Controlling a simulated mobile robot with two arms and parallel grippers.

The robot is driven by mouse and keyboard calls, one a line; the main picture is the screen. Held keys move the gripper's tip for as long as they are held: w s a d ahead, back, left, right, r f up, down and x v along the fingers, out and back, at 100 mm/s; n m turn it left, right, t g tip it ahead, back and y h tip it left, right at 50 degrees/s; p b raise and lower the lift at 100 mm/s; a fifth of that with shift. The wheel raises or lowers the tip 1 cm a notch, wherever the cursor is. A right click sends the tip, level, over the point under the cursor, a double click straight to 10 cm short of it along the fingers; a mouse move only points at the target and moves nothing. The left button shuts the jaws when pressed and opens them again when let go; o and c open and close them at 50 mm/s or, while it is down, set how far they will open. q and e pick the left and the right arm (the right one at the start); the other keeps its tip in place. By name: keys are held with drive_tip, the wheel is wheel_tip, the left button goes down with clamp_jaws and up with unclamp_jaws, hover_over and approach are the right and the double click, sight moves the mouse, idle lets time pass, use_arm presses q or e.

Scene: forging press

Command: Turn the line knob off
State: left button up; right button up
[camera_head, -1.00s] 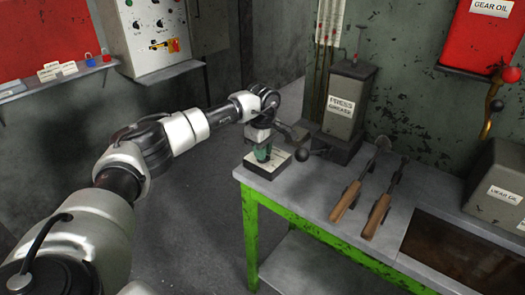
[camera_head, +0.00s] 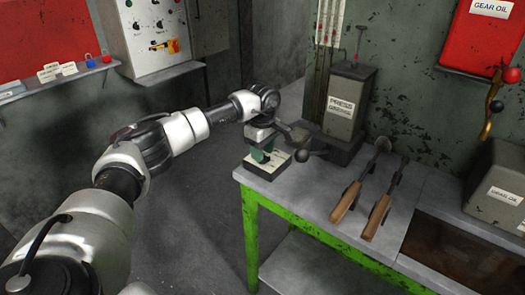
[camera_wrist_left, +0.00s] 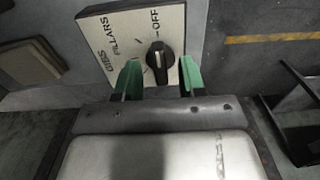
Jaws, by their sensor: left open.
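The line knob (camera_wrist_left: 158,62) is black with a pale pointer mark and sits on a light square plate (camera_wrist_left: 111,28) lettered "PILLARS" and "OFF". In the left wrist view its mark points up the picture, toward the side with "OFF". My left gripper (camera_wrist_left: 160,80) has its two green fingers apart, one on each side of the knob; I cannot tell whether they touch it. In the head view the gripper (camera_head: 262,153) is low over the plate's box (camera_head: 260,170) at the bench corner, and hides the knob. My right gripper is not in view.
The green-legged bench (camera_head: 310,195) carries a press grease box (camera_head: 345,105), two wooden-handled tools (camera_head: 347,200) and a gear oil box (camera_head: 498,190). A lever with a dark ball end (camera_head: 301,156) is close beside the gripper. A control panel (camera_head: 150,30) hangs at back left.

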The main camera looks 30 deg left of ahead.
use_arm(q)
wheel_tip(320, 180, up, 10)
drive_tip(key=shift+r+b, duration=0.25)
drive_tip(key=shift+b, duration=0.15)
drive_tip(key=shift+f, duration=0.1)
idle(0.4)
